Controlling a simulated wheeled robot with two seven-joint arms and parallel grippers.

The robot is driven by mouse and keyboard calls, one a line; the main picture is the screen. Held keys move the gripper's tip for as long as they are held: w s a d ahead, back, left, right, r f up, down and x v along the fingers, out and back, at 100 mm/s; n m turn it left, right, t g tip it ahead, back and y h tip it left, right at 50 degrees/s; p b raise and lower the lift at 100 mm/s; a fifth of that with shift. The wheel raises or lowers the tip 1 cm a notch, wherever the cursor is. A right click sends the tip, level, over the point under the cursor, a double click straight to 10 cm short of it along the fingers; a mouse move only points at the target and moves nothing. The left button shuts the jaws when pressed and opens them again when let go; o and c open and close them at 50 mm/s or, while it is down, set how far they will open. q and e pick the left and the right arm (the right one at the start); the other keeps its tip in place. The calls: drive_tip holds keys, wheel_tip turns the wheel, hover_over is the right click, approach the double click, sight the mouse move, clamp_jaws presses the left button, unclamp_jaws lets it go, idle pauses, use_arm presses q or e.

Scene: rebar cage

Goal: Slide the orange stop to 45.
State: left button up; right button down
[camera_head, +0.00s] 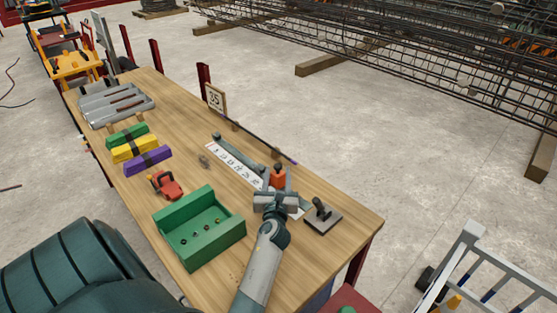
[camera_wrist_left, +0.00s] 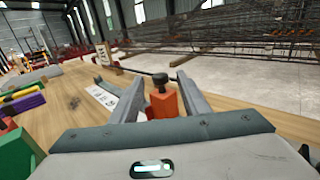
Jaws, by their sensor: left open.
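The orange stop (camera_head: 278,178) sits on the rail near the right end of a white number scale (camera_head: 238,167) on the wooden table. It has a dark knob on top. My left gripper (camera_head: 278,185) is open at the stop. In the left wrist view the orange stop (camera_wrist_left: 163,101) stands between the two spread fingers (camera_wrist_left: 160,100), with a gap visible near the knob. I cannot tell whether a finger touches its body. A sign reading 35 (camera_head: 215,98) stands at the table's far edge. My right gripper is not in view.
A green box (camera_head: 199,232) stands left of my left gripper, and a grey plate with a black handle (camera_head: 322,216) lies to its right. A red clamp-like tool (camera_head: 166,186) and green, yellow and purple bundles (camera_head: 134,148) lie farther left. Rebar cages (camera_head: 430,50) stand beyond the table.

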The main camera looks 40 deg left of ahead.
use_arm(q)
drive_tip(key=b+x, duration=0.2)
drive_tip(key=x, duration=0.6)
drive_tip(key=shift+w+a, duration=0.2)
